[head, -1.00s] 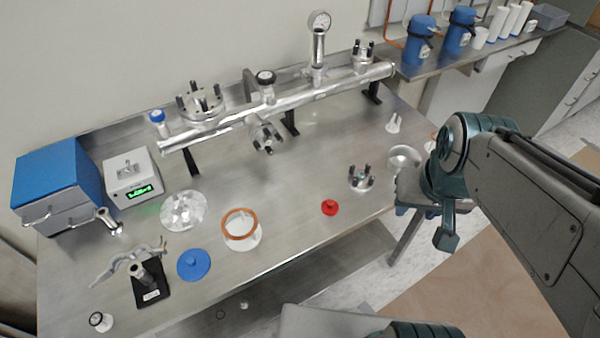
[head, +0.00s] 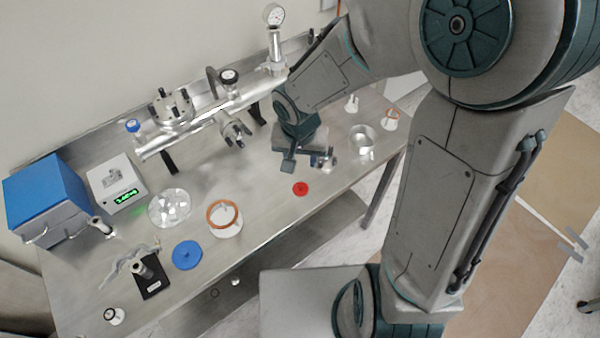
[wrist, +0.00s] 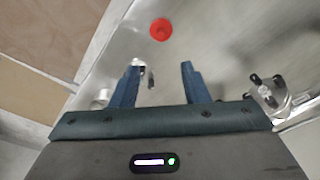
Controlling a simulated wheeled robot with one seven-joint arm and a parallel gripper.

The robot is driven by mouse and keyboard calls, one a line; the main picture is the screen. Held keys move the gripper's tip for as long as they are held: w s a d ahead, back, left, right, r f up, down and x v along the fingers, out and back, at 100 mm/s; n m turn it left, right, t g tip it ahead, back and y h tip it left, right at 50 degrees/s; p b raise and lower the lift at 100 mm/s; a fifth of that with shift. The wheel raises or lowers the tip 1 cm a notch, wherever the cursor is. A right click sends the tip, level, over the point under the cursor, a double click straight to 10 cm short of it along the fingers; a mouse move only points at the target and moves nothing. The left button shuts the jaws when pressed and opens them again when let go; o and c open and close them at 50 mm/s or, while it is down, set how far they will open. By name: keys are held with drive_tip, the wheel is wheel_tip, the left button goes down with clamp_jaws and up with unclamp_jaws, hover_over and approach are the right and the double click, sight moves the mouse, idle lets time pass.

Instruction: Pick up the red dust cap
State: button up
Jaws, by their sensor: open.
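The red dust cap (head: 300,188) lies flat on the steel bench, near its front edge, right of the middle. In the wrist view the red dust cap (wrist: 161,29) is beyond the fingertips, centred roughly between them, with a clear gap.
A flanged fitting with black studs (head: 325,158) stands close right of the cap. A steel cup (head: 362,140) is farther right. An orange-rimmed ring (head: 224,217) and a blue disc (head: 187,254) lie left. A metal manifold (head: 215,112) runs along the back.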

sight(301, 184)
drive_tip(key=f+b, duration=0.1)
drive_tip(key=f, duration=0.3)
drive_tip(key=w+f+b, duration=0.1)
drive_tip(key=f, duration=0.4)
drive_tip(key=f+b, duration=0.1)
drive_tip(key=f, duration=0.3)
drive_tip(key=shift+w+f, duration=0.3)
drive_tip(key=shift+w, duration=0.1)
clamp_jaws()
